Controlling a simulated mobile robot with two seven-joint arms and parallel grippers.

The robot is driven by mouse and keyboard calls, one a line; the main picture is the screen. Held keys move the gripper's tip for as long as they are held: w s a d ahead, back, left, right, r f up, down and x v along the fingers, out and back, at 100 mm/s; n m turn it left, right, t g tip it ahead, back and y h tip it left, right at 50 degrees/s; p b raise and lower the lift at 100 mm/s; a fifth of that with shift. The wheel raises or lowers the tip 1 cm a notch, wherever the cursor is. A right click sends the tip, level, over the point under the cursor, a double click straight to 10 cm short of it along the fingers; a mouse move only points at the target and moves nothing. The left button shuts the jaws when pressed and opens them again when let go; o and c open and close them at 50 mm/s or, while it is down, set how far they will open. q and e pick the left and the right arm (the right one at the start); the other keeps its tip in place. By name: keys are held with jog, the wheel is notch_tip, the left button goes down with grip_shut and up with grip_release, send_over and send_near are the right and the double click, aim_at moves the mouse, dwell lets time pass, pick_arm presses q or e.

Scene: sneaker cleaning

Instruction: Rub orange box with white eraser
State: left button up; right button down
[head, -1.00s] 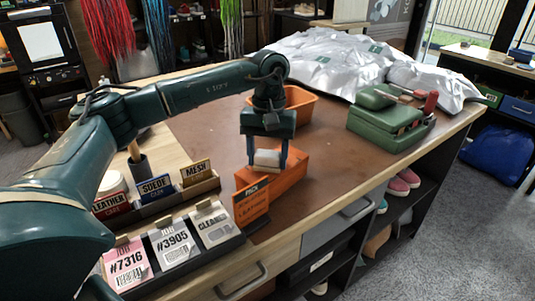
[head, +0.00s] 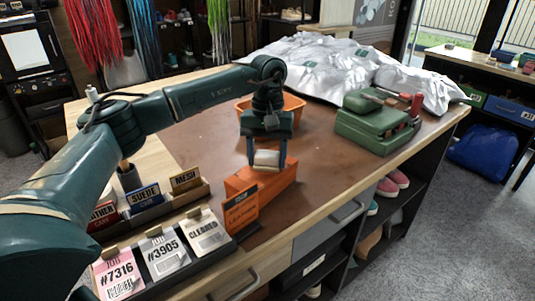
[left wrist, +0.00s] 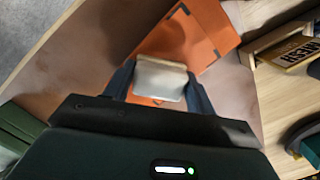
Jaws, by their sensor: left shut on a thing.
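The white eraser (head: 266,159) is a small off-white block between the fingers of my left gripper (head: 266,163), which is shut on it. The eraser also shows in the left wrist view (left wrist: 160,80). The orange box (head: 270,184) lies on the brown mat, directly beneath the eraser. It also shows in the left wrist view (left wrist: 190,42), beyond the eraser. The eraser is at the box's top; I cannot tell whether they touch. A dark-lettered orange card (head: 241,210) stands at the box's front left end. My right gripper is not in view.
A green case (head: 375,132) stands at the right of the brown mat (head: 315,150). An orange tray (head: 293,106) is behind my gripper. Label holders (head: 185,185) and tags (head: 160,253) line the front left. Silvery wrapping covers the back.

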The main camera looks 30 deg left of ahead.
aim_at(256, 176)
pick_arm(q)
jog(key=shift+s+a+f, duration=0.15)
jog(key=shift+s+a, duration=0.05)
jog(key=shift+s, duration=0.7)
jog(key=shift+s+a+f, duration=0.15)
jog(key=shift+s, duration=0.75)
jog(key=shift+w+d+r, duration=0.1)
jog(key=shift+w, duration=0.35)
jog(key=shift+w+d+r, duration=0.1)
jog(key=shift+w+d, duration=0.1)
jog(key=shift+w, duration=1.35)
jog(key=shift+r+p, duration=0.1)
jog(key=shift+p, duration=0.2)
jog(key=shift+s+a+r, duration=0.1)
jog(key=shift+s+a, duration=0.1)
jog(key=shift+s, duration=0.75)
jog(key=shift+s+a+r, duration=0.1)
jog(key=shift+s+a, duration=0.05)
jog(key=shift+s, duration=0.8)
jog(key=shift+r+p, duration=2.05)
jog(key=shift+r, duration=0.9)
jog(key=shift+r, duration=0.1)
